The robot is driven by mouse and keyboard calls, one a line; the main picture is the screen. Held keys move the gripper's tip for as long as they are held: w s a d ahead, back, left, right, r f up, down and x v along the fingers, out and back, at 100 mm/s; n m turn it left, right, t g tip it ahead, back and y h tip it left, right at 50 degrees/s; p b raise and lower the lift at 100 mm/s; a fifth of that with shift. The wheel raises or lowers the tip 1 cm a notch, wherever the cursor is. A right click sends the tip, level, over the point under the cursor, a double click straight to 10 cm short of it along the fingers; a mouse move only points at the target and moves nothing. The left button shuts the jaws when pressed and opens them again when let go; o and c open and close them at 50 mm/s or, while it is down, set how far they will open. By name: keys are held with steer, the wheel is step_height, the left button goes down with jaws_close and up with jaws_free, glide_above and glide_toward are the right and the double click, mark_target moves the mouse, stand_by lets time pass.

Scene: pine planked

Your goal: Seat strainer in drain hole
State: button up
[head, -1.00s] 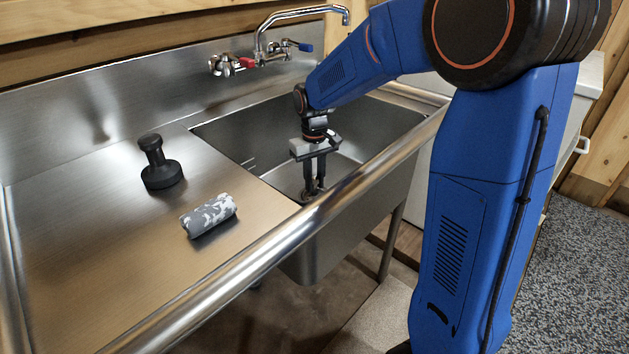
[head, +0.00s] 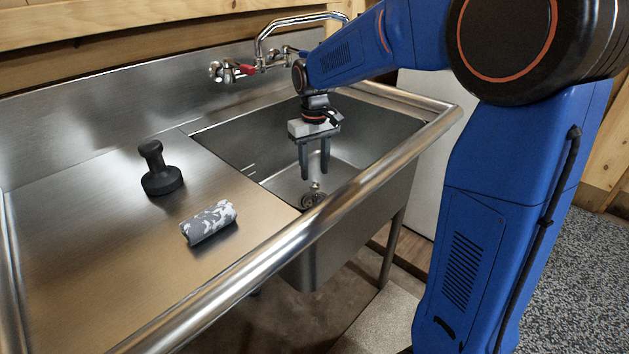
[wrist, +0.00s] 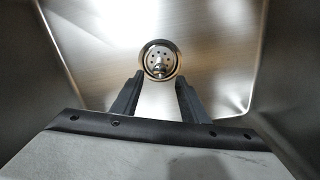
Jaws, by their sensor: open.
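The metal strainer (head: 315,194), a perforated disc with a small central knob, is at the bottom of the sink. The wrist view shows the strainer (wrist: 160,59) inside the round rim of the drain hole (wrist: 177,71), with a dark gap around it. It looks roughly flat and centred; its exact depth is hard to tell. My gripper (head: 315,175) is open and empty above the strainer, fingers pointing down and apart from it. In the wrist view the fingers of my gripper (wrist: 157,90) stand on either side, below the drain in the picture.
The steel sink basin (head: 250,135) has walls around my gripper. A faucet (head: 262,45) with a curved spout stands behind. On the left drainboard (head: 90,240) are a black knobbed tool (head: 161,170) and a grey-white patterned roll (head: 209,223). A thick rounded rim (head: 290,235) runs along the front.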

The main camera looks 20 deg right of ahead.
step_height(320, 180, up, 5)
steer(key=shift+f, duration=0.1)
stand_by(0.4)
